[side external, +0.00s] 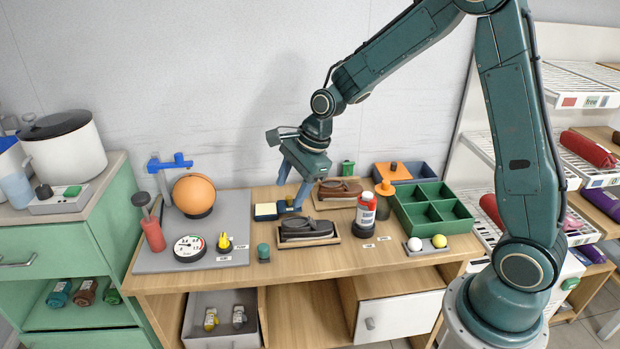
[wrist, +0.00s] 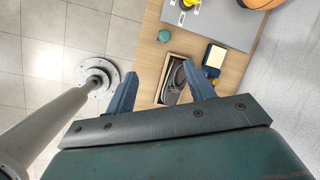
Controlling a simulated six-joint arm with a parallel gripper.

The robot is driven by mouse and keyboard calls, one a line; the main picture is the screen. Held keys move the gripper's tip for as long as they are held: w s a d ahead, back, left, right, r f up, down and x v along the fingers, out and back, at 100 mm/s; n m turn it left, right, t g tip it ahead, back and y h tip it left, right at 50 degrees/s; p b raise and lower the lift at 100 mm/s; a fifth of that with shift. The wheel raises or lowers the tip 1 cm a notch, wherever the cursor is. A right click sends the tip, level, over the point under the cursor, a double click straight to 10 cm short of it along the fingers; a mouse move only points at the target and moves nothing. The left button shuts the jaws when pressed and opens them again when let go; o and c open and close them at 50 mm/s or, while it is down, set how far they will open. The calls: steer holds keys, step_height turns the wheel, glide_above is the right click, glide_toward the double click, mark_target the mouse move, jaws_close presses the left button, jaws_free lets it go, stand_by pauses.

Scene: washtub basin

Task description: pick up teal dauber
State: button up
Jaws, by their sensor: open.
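The teal dauber (side external: 263,252) is a small, short, rounded piece standing near the front edge of the wooden table. In the wrist view the teal dauber (wrist: 163,36) lies beyond the fingertips, near the table's edge. My gripper (side external: 290,196) is open and empty, above the back part of the table, behind and to the right of the dauber. In the wrist view my gripper (wrist: 160,71) has its two blue fingers wide apart, with a dark item in a tray partly visible between and beyond them.
A dark item in a wooden tray (side external: 306,242) stands just right of the dauber. A yellow-topped block (side external: 268,211) is behind it. A grey mat (side external: 208,254) with several items lies to the left. A red-and-white bottle (side external: 365,213) and green divided bin (side external: 432,208) stand to the right.

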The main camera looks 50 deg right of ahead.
mark_target(265, 246)
steer(key=w+f+m+y, duration=0.1)
steer(key=w+f+m, duration=0.3)
steer(key=f, duration=0.5)
steer(key=shift+d+m, duration=0.2)
steer(key=shift+m, duration=0.8)
steer(key=shift+f, duration=0.2)
steer(key=shift+x, duration=4.2)
steer(key=shift+s, duration=0.1)
steer(key=shift+x, duration=2.6)
steer(key=c, duration=1)
